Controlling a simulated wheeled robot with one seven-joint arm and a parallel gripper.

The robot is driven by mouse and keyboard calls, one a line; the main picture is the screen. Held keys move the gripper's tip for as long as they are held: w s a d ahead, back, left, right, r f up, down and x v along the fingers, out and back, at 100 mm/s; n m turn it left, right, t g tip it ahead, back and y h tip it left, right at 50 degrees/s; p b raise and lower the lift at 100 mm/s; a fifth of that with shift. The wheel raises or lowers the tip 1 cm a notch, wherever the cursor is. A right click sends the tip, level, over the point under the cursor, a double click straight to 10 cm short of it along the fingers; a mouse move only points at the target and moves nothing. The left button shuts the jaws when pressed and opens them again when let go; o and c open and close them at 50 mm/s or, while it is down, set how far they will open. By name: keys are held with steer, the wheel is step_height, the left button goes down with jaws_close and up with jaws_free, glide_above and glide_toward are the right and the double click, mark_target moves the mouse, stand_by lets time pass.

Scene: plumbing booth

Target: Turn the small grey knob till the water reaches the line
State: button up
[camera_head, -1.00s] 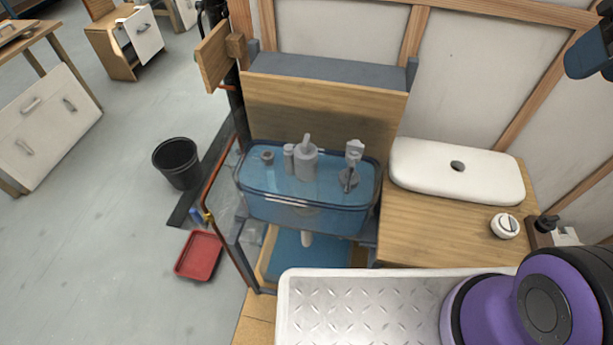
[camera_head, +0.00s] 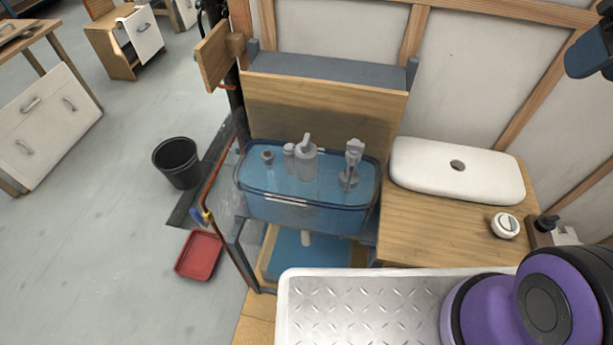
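The clear blue-tinted cistern tank (camera_head: 305,215) stands in a grey frame against a wooden board. Grey fittings stand inside it: a central flush valve (camera_head: 306,160), a fill valve (camera_head: 352,165) at the right, and a small grey piece (camera_head: 267,157) at the left. I cannot tell which of these carries the small grey knob. The water and the line on the tank are too small to make out clearly. My gripper is not clearly in view; a dark blue-grey part shows at the top right edge and a purple arm joint of mine at the bottom right.
The white cistern lid (camera_head: 457,170) and a white round button (camera_head: 505,226) lie on the wooden top (camera_head: 425,235) right of the tank. A copper pipe (camera_head: 215,180) with a valve (camera_head: 207,216) runs at the left. A black bucket (camera_head: 177,163) and red tray (camera_head: 199,256) are on the floor.

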stand_by(0.3)
steer(key=o, duration=0.6)
steer(key=shift+w+a, duration=0.1)
steer(key=shift+w, duration=0.1)
steer(key=m+g, duration=0.3)
steer(key=g, duration=0.2)
glide_above(356, 144)
step_height(356, 144, down, 25)
step_height(356, 144, down, 10)
steer(key=shift+w+f, duration=0.1)
